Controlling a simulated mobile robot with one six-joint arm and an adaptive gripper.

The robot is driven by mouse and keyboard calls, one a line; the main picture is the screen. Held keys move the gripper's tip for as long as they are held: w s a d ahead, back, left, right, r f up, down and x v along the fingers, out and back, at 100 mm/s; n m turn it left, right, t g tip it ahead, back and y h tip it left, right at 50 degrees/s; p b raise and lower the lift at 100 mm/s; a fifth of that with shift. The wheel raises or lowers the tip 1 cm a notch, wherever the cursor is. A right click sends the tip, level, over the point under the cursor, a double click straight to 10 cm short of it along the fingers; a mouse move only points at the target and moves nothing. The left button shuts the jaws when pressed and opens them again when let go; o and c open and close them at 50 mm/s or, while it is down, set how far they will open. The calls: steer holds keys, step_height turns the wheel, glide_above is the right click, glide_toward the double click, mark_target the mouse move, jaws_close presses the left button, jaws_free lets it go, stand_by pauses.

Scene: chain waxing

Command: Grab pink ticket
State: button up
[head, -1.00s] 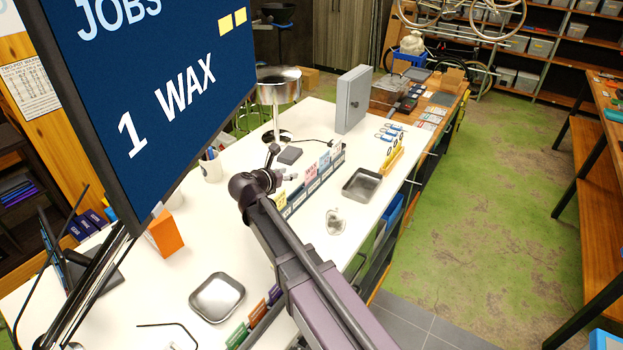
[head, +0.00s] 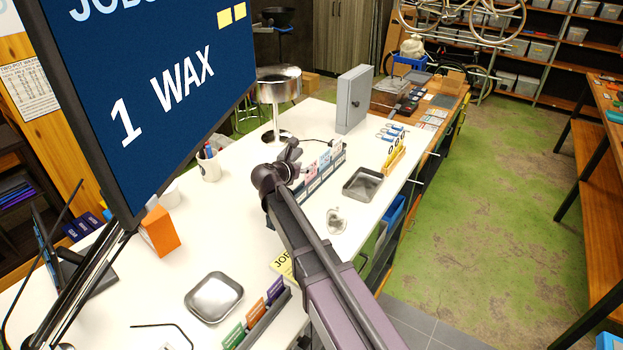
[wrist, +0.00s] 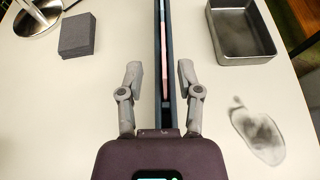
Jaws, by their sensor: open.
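The pink ticket (head: 311,171) stands in a dark rack (head: 326,176) on the white bench, partly hidden by my gripper (head: 296,166). In the wrist view the pink ticket (wrist: 164,62) shows edge-on as a thin pink strip in the rack slot. My gripper (wrist: 159,76) is open there, with one finger on each side of the rack line. The pink strip lies between and beyond the fingertips. Nothing is held. Contact with the ticket cannot be told. Blue and pale tickets stand farther along the rack.
A grey cabinet (head: 353,100) stands behind. A large screen (head: 150,90) overhangs the left.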

mark_target(313, 165)
steer(key=shift+w, duration=0.1)
steer(key=shift+d+b+x, duration=0.2)
steer(key=shift+b+x, duration=0.75)
steer(key=shift+x, duration=1.55)
jaws_close()
